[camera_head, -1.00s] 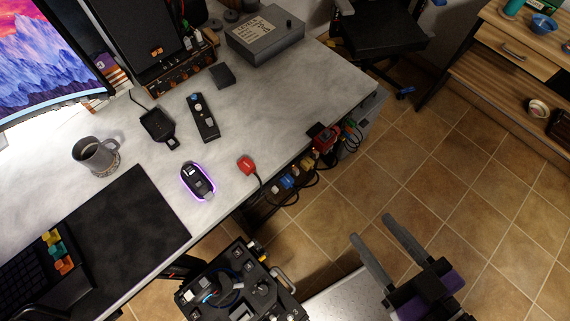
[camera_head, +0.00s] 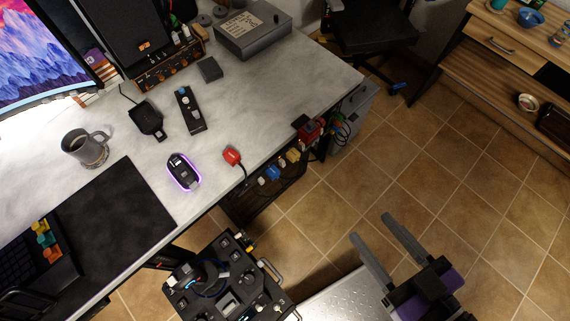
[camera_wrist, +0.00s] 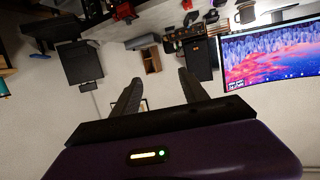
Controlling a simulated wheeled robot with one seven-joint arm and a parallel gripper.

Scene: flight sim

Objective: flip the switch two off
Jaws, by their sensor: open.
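A black control panel (camera_head: 225,281) with knobs, small levers and switches stands at the bottom of the head view, beside the desk's front edge. A grey box (camera_head: 252,35) with a paper label and a dark knob sits at the back of the desk. I cannot tell which control is switch two, or its position. My gripper (camera_head: 372,228) is open and empty over the tiled floor, to the right of the control panel and apart from it. Its two dark fingers (camera_wrist: 155,95) also show in the wrist view, with nothing between them.
The desk (camera_head: 255,120) holds a mug (camera_head: 83,148), a lit mouse (camera_head: 184,172), a slim black device (camera_head: 189,110) and a red item (camera_head: 232,156). Coloured plugs and cables hang under its front edge. A chair (camera_head: 370,30) and wooden cabinet (camera_head: 500,60) stand beyond clear floor.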

